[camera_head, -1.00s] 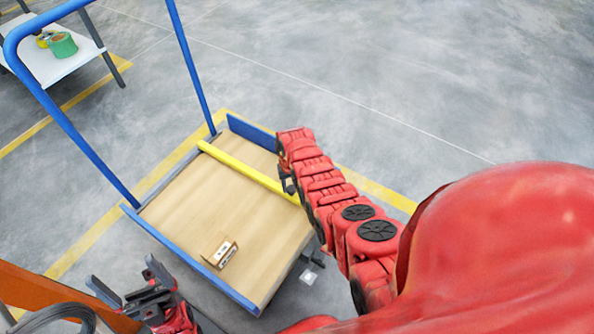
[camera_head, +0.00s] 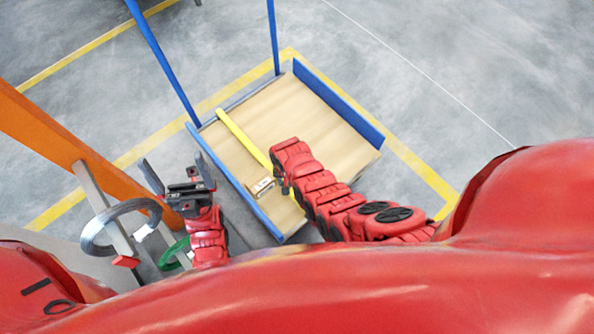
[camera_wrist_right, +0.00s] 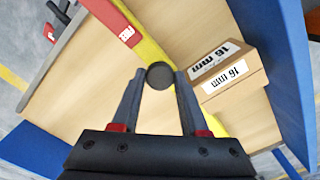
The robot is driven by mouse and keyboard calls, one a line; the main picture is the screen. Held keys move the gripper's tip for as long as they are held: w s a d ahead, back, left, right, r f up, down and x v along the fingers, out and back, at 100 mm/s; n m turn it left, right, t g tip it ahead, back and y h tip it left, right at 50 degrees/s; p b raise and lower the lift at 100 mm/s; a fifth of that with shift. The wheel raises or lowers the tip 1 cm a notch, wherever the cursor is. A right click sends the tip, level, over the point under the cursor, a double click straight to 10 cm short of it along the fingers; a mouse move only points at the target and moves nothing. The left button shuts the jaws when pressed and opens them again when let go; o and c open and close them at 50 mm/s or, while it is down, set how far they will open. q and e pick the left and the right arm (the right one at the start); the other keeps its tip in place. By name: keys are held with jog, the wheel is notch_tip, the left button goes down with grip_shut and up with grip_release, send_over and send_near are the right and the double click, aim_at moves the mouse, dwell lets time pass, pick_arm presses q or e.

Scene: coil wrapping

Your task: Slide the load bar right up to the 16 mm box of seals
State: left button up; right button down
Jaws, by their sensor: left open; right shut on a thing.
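The yellow load bar (camera_head: 240,137) lies across the wooden deck of a blue-framed cart; the right wrist view shows it with a red label (camera_wrist_right: 115,22). The small cardboard box of seals (camera_head: 262,186) is on the deck close beside the bar. Its "16 mm" labels are readable in the right wrist view (camera_wrist_right: 226,77). My finger partly covers the space between bar and box, so I cannot tell if they touch. My right gripper (camera_wrist_right: 160,76) is shut on the bar's round black knob (camera_wrist_right: 160,75). My left gripper (camera_head: 180,172) is open and empty, left of the cart.
The cart deck (camera_head: 320,140) is bare on the far side of the bar. Blue side boards (camera_head: 338,103) edge it. At left are an orange beam (camera_head: 50,125), a grey wire coil (camera_head: 100,228) on a stand and a green ring (camera_head: 172,252).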

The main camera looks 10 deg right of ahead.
jog(key=shift+s+a, duration=0.35)
jog(key=shift+a, duration=0.1)
jog(key=shift+c, duration=2.1)
grip_release()
jog(key=shift+w, duration=0.1)
jog(key=shift+r, duration=0.55)
notch_tip(320, 180, up, 16)
jog(key=p, duration=0.1)
jog(key=shift+r+p, duration=0.15)
jog(key=shift+p, duration=0.2)
